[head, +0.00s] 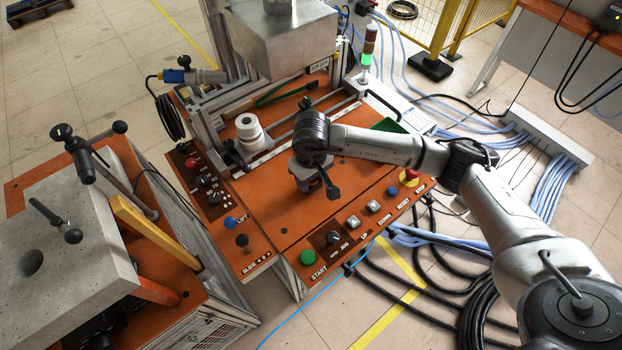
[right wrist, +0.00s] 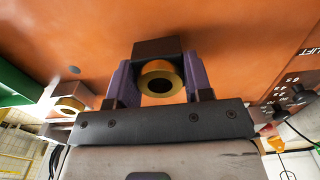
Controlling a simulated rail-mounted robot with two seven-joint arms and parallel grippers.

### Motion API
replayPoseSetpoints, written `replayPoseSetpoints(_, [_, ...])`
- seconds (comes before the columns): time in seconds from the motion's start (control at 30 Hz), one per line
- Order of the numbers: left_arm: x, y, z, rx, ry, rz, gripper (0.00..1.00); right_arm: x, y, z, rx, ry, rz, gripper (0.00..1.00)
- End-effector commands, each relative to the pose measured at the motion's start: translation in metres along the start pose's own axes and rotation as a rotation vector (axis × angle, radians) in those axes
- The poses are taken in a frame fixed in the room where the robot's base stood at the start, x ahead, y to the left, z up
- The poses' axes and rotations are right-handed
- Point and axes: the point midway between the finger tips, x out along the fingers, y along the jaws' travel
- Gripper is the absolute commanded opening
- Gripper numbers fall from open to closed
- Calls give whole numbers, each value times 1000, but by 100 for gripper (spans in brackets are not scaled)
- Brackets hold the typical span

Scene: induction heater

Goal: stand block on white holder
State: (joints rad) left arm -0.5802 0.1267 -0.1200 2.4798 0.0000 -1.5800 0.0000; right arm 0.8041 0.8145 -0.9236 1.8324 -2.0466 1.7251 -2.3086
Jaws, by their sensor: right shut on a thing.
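My right gripper (head: 312,186) is over the front part of the orange control panel, pointing down. In the right wrist view the purple fingers of the gripper (right wrist: 157,85) are shut on a dark block (right wrist: 157,47) with a gold ring-shaped face (right wrist: 160,78). The wrist and fingers mostly hide the block in the head view; I cannot tell whether it touches the panel. A white round stepped piece (head: 248,130), which looks like the white holder, stands upright left of and behind the gripper, apart from it. My left gripper is not in view.
The orange panel (head: 270,208) has buttons and knobs along its front and left edges. A metal block (head: 285,45) hangs over the back. A gold-topped pale piece (right wrist: 68,105) shows at left in the wrist view. Cables lie on the floor at right.

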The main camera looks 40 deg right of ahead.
Motion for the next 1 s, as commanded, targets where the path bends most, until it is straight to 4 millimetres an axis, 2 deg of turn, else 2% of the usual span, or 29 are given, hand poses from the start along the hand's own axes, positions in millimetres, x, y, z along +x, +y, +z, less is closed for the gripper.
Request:
replayPoseSetpoints(0.1, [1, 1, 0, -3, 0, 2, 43, 10, 0, 0, 1, 0, -2, 10])
replayPoseSetpoints(0.5, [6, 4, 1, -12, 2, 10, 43, 14, 0, 0, 0, 1, -1, 10])
replayPoseSetpoints(0.53, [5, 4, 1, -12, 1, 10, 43, 14, 0, 0, 0, 0, 0, 48])
replayPoseSetpoints(0.77, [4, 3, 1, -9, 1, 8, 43, 13, 0, 0, 0, 0, 0, 70])
replayPoseSetpoints(1.0, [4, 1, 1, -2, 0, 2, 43, 13, 0, 0, 0, 0, -1, 72])
